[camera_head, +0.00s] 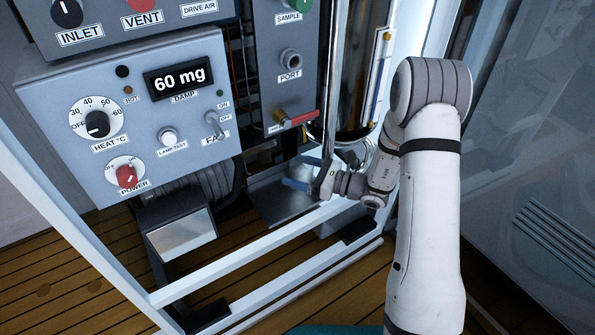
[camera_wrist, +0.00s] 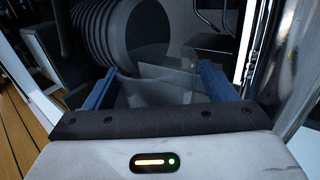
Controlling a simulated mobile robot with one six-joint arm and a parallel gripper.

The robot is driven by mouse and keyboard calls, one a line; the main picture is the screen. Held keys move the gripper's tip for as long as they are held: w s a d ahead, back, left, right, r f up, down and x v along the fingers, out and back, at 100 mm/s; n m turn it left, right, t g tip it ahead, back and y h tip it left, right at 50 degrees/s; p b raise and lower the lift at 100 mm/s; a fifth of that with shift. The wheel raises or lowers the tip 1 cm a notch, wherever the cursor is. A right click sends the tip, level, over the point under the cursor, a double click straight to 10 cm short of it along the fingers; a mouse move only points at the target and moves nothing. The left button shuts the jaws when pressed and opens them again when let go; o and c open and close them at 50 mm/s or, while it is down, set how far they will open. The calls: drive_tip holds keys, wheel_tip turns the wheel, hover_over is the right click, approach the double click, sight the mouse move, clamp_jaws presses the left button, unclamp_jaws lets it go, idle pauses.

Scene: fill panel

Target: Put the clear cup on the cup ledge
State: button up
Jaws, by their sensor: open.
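My gripper (camera_head: 303,172) is open, low in front of the panel frame, below the red-handled tap (camera_head: 298,119). In the wrist view its two blue fingers (camera_wrist: 158,75) stand apart. A faint, see-through pale shape (camera_wrist: 165,88) shows between them. It may be the clear cup, but its outline is too weak to be sure, and I cannot tell whether a finger touches it. In the head view no cup stands out clearly. A flat metal plate (camera_head: 276,207) lies below and left of the gripper; I cannot tell whether it is the cup ledge.
The control panel (camera_head: 190,140) with knobs and a "60 mg" display is at the left. A shiny upright cylinder (camera_head: 356,80) stands behind my arm. White frame bars (camera_head: 240,262) cross in front, low down. A ribbed black hose (camera_wrist: 105,40) is behind the fingers.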

drive_tip(key=shift+d+r, duration=0.15)
drive_tip(key=shift+d, duration=0.1)
drive_tip(key=p+v, duration=0.4)
drive_tip(key=v, duration=0.7)
drive_tip(key=s+a+r+n+g+h, duration=0.2)
drive_tip(key=s+r+n+g+h, duration=0.15)
drive_tip(key=s+n+g, duration=0.35)
drive_tip(key=s+a+r+n+g+h, duration=0.1)
drive_tip(key=s+r+n+g+h, duration=0.2)
drive_tip(key=s+r+n, duration=0.4)
drive_tip(key=s+d+r+n+t+h, duration=0.4)
drive_tip(key=s+d+n+h, duration=0.3)
drive_tip(key=h, duration=0.3)
drive_tip(key=shift+s+d+n+t, duration=0.3)
drive_tip(key=shift+d+n+t, duration=0.1)
drive_tip(key=shift+d+n, duration=0.3)
drive_tip(key=shift+w+h, duration=0.1)
drive_tip(key=shift+h, duration=0.15)
